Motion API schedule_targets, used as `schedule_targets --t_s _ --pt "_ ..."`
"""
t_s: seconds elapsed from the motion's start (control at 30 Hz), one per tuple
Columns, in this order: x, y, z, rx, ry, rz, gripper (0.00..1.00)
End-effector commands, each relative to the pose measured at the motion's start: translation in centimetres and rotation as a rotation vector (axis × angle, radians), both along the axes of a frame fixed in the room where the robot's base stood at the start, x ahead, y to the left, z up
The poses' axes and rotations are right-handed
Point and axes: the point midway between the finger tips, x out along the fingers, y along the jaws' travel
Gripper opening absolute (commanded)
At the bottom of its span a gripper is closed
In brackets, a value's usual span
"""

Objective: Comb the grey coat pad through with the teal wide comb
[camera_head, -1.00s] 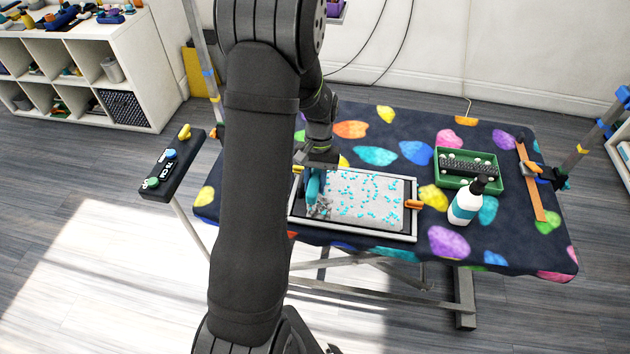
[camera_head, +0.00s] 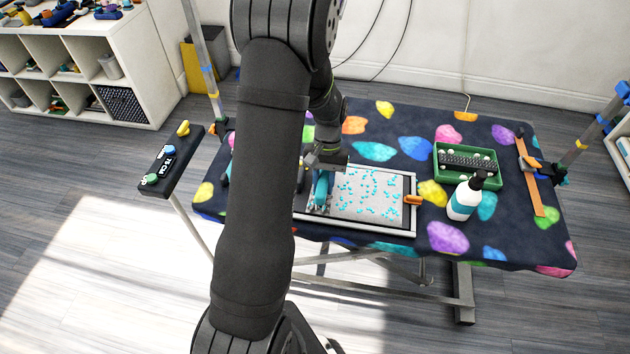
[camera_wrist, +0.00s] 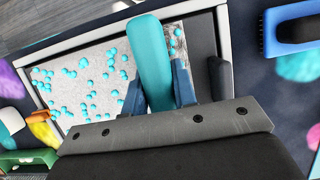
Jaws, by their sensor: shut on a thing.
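The grey coat pad (camera_head: 372,196) lies in a white-edged frame on the table, speckled with many teal bits. It also shows in the wrist view (camera_wrist: 98,95). My gripper (camera_head: 322,172) is over the pad's left end, shut on the teal wide comb (camera_head: 321,188). In the wrist view the comb's teal handle (camera_wrist: 150,55) stands between my two blue-grey fingers (camera_wrist: 158,88). The comb's teeth are hard to make out. A patch of the pad beside the comb looks darker and ruffled, with few bits. My arm hides part of the frame's left side.
A white pump bottle (camera_head: 464,200) and a green tray (camera_head: 440,168) with a dark brush stand right of the pad. An orange clip (camera_head: 413,200) grips the pad's right edge. A blue brush (camera_wrist: 290,28) lies beside the frame in the wrist view. Posts rise at both table ends.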

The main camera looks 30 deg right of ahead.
Motion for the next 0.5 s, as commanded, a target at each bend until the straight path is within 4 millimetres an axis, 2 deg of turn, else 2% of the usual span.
schedule_targets --t_s 0.2,0.5 --pt "-2.2 -2.1 0.0 0.000 0.000 -0.002 0.00" --pt "-2.5 -2.5 -0.1 0.000 0.000 0.000 0.00"
